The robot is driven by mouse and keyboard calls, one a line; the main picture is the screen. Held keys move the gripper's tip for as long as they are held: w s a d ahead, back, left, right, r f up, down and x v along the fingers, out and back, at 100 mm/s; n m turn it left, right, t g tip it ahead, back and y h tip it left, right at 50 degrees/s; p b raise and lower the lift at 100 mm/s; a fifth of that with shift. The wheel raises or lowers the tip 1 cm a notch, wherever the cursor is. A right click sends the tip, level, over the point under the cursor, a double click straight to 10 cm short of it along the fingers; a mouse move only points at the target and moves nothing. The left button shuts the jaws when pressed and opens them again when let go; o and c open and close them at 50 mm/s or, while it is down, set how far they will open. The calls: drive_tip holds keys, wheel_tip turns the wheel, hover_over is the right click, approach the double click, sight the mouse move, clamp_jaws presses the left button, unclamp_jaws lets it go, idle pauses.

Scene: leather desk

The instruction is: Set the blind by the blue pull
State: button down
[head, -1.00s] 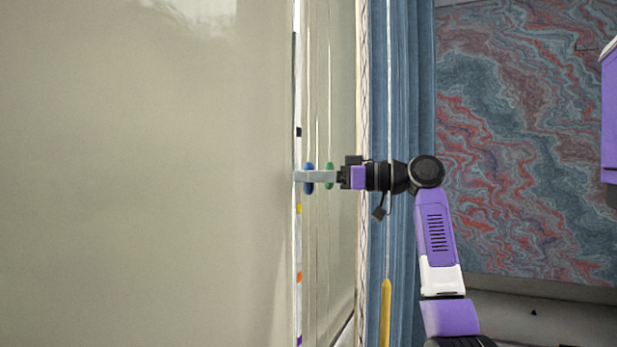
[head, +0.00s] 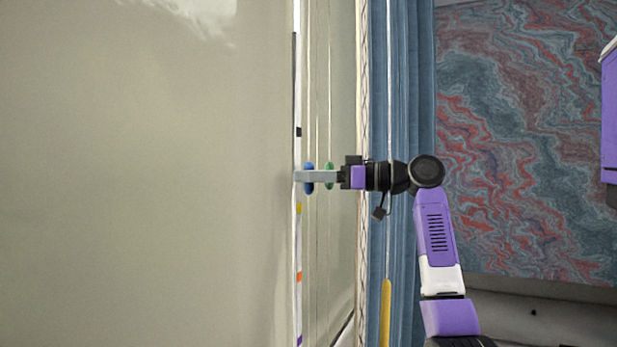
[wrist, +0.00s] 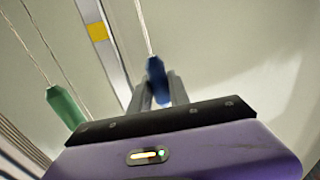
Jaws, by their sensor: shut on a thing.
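The blue pull (head: 309,187) hangs on a thin cord close to the pale blind (head: 150,190). My gripper (head: 304,176) is shut on it, the grey fingers crossing in front of its middle in the head view. In the wrist view the blue pull (wrist: 157,80) sits between the two fingers, its cord running up from its top. A green pull (head: 329,187) hangs just to the right, behind my fingers in the head view. It also shows at the left of the wrist view (wrist: 65,107).
A strip with coloured marks (head: 299,240) runs down beside the blue pull; a yellow mark (wrist: 97,32) shows in the wrist view. A yellow pull (head: 386,312) hangs lower right, near the blue curtain (head: 415,90). A marbled wall panel (head: 530,130) is at the right.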

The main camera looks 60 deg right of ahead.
wheel_tip(320, 180, down, 37)
drive_tip(key=b, duration=2.2)
drive_tip(key=shift+r, duration=0.2)
drive_tip(key=c, duration=1.2)
unclamp_jaws()
drive_tip(key=shift+c, duration=0.2)
drive_tip(key=v, duration=0.8)
drive_tip(key=shift+b, duration=0.4)
drive_tip(key=shift+d, duration=0.1)
